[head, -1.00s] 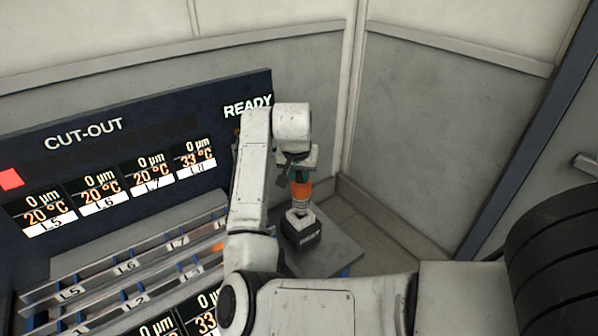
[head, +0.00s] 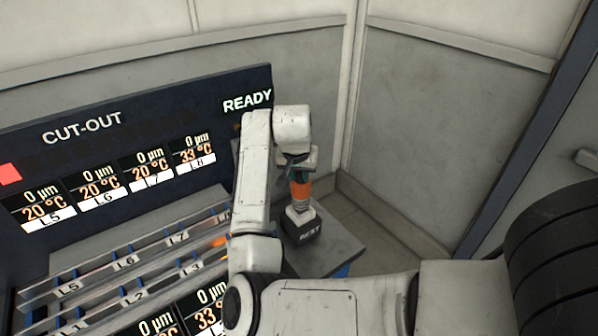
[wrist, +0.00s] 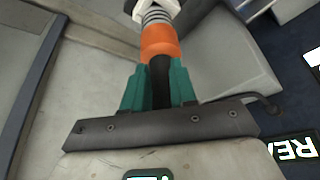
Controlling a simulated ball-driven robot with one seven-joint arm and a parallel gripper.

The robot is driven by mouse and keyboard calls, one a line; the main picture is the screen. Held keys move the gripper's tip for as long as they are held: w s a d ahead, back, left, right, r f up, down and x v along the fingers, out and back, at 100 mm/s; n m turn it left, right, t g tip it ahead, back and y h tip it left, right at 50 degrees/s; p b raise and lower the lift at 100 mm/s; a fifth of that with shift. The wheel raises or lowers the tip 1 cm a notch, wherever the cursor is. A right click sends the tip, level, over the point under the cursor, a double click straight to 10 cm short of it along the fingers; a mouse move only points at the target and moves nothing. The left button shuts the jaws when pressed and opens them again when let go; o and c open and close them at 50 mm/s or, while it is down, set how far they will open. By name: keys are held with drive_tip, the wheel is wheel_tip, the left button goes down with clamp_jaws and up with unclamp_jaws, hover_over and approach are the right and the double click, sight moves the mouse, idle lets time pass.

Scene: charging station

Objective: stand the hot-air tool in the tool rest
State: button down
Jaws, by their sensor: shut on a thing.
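The hot-air tool has an orange body (head: 301,189) and a dark handle, and stands roughly upright under my gripper (head: 300,173). In the wrist view the green fingers of my gripper (wrist: 159,88) are shut on the handle, and the orange collar (wrist: 159,42) is just beyond them. The tool rest (head: 303,230) is a dark block marked REST with a pale top. A grey ribbed coil (head: 300,209) lies between the orange part and the block. The tool's lower end meets this coil; how far it is inside is hidden.
The rest stands on a grey shelf (head: 335,252) at the right end of the racks. A dark panel (head: 100,108) with CUT-OUT and READY signs rises at the left. Labelled slotted racks (head: 125,268) lie below it. Pale walls (head: 440,130) close the back.

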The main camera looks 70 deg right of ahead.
drive_tip(key=shift+f+b, duration=0.4)
drive_tip(key=shift+f, duration=0.5)
drive_tip(key=c, duration=0.8)
unclamp_jaws()
drive_tip(key=b+v, duration=0.1)
drive_tip(key=v, duration=1)
drive_tip(key=shift+f, duration=0.1)
